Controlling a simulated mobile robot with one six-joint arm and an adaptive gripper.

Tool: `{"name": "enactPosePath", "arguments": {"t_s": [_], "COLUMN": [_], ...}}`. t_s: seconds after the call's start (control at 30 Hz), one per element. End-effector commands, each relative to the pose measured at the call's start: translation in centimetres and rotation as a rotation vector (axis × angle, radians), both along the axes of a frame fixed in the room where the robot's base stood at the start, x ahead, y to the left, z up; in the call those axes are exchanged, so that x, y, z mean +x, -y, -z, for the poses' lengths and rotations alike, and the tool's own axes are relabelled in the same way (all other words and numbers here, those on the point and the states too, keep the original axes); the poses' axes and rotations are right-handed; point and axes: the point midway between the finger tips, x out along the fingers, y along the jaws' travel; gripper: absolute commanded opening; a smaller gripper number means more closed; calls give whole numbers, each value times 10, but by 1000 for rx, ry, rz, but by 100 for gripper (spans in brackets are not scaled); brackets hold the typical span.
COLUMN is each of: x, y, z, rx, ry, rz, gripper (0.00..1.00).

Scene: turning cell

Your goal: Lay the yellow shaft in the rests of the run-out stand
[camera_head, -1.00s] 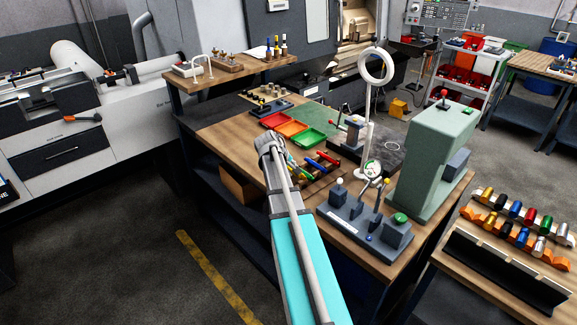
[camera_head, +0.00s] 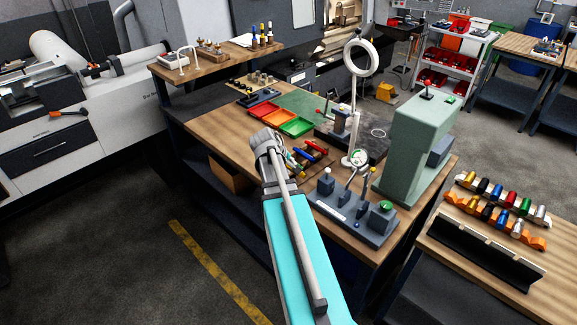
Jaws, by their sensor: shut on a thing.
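My gripper (camera_head: 268,143) is over the front left part of the wooden bench, seen from behind along my turquoise arm. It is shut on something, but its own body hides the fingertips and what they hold. I cannot make out the yellow shaft for certain. The run-out stand (camera_head: 345,218) is a dark grey block at the bench's front right, with upright posts, a dial gauge (camera_head: 357,158) and a green knob. My gripper is to the left of it and apart from it.
Red and blue handled pieces (camera_head: 312,150) lie right beside my gripper. Red, orange and green trays (camera_head: 280,115) are behind it. A ring lamp (camera_head: 359,58) on a white post and a tall green machine (camera_head: 415,150) stand around the stand. Coloured cylinders (camera_head: 500,200) sit at the right.

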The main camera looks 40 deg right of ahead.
Motion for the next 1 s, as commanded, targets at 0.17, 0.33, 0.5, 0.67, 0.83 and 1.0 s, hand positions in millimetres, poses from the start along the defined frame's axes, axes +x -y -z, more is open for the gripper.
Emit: {"name": "enactPosePath", "arguments": {"t_s": [0.17,0.33,0.5,0.67,0.83,1.0], "x": [0,0,0,0,0,0], "y": [0,0,0,0,0,0], "z": [0,0,7,22,39,48], "rx": [0,0,0,0,0,0], "ry": [0,0,0,0,0,0], "rz": [0,0,0,0,0,0], "gripper": [0,0,0,0,0,0]}}
